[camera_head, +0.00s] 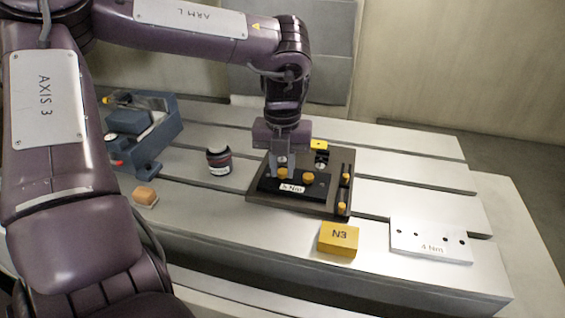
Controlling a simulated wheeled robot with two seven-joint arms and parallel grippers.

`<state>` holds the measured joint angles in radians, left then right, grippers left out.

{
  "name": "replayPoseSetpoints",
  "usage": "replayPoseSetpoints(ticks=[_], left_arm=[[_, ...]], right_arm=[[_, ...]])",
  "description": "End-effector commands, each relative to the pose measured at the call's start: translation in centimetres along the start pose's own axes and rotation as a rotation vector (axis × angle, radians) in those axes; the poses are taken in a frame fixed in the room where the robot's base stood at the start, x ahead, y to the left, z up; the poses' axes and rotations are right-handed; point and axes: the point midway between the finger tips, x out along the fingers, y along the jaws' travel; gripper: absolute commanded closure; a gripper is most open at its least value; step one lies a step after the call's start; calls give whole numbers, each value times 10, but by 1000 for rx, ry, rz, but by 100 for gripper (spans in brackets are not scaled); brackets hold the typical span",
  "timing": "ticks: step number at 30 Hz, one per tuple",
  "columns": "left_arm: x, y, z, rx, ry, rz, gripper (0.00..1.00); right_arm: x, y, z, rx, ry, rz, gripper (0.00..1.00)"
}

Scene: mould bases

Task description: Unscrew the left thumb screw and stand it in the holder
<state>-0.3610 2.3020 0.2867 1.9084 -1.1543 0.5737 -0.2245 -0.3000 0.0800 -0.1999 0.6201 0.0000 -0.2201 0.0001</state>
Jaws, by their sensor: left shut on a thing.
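A dark mould base (262,206) lies on the slotted table, with a black plate bearing a white torque label (292,188) on it. Yellow thumb screws show on it: a left one (282,175) and one to its right (308,178). My left gripper (282,168) points down over the plate and is shut on the left thumb screw, partly hiding it. I cannot tell whether the screw is still in its thread. Two more yellow-topped pieces (346,178) (342,209) stand along the base's right edge; I cannot tell which part is the holder. My right gripper is not in view.
A yellow N3 block (338,239) and a white plate with holes (430,241) lie at the front right. A dark jar (218,160), an orange-brown block (145,196) and a blue-grey vise-like fixture (142,130) are to the left. The table's far right is clear.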

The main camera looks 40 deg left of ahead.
Motion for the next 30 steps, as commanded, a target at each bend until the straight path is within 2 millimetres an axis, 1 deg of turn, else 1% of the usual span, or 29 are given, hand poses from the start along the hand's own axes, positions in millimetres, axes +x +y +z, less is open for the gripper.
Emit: replayPoseSetpoints(ticks=[1, 3, 7, 10, 18, 20, 27, 30], left_arm=[[3, 0, 0, -80, 1, -1, 100], [3, 0, 0, -194, 1, -1, 100], [2, 0, 0, -364, 0, -1, 100], [1, 0, 0, -424, 0, -1, 100], [0, 0, 0, -434, 1, 0, 100], [1, 0, 0, -460, 0, 0, 100], [2, 0, 0, -734, 1, -1, 100], [1, 1, 0, -782, 0, 0, 100]], right_arm=[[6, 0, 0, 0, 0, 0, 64], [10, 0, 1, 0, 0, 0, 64], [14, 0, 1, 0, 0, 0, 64], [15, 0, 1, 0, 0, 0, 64], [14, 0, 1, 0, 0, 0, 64], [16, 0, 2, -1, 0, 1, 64], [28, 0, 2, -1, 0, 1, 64], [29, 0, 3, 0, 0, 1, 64]])
